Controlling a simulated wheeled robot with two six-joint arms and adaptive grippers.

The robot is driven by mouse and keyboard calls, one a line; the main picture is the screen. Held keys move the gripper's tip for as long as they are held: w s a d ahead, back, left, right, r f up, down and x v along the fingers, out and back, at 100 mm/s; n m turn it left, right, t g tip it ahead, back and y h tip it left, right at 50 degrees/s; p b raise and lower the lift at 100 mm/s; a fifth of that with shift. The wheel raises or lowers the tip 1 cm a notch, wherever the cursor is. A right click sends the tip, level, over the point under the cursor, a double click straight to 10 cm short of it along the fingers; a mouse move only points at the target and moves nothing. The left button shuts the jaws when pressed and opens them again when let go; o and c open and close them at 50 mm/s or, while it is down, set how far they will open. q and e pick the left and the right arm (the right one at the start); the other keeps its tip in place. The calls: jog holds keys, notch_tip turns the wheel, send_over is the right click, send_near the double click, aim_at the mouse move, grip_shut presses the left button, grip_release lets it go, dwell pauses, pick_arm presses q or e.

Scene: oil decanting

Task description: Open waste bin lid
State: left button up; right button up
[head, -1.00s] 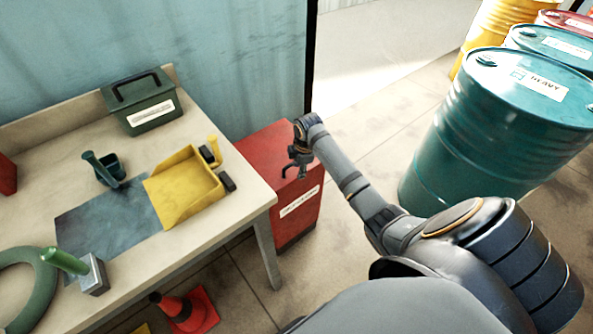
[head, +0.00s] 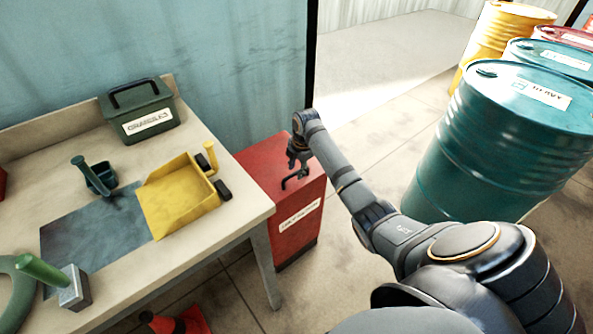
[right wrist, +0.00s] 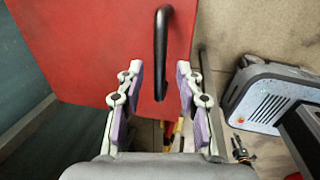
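The waste bin is a red box (head: 291,231) with a white label, standing on the floor beside the table's right end. Its red lid (head: 262,158) lies flat and closed, and the lid also fills the top of the right wrist view (right wrist: 85,45). A black bar handle (head: 294,180) is on the lid. In the right wrist view the handle (right wrist: 161,50) runs up and down, in line with the gap between my fingers. My right gripper (right wrist: 158,78) is open and empty, with one finger either side of the handle's lower end; contact is not visible. My left gripper is not in view.
The table (head: 235,222) holds a yellow dustpan (head: 180,205), a dark green box (head: 140,115) and small tools. A teal drum (head: 480,150) stands to the right with other drums behind. An orange cone (head: 185,322) is on the floor. Floor between bin and drum is clear.

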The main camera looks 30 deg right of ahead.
jog(key=shift+f, duration=0.3)
grip_shut()
dwell(0.3)
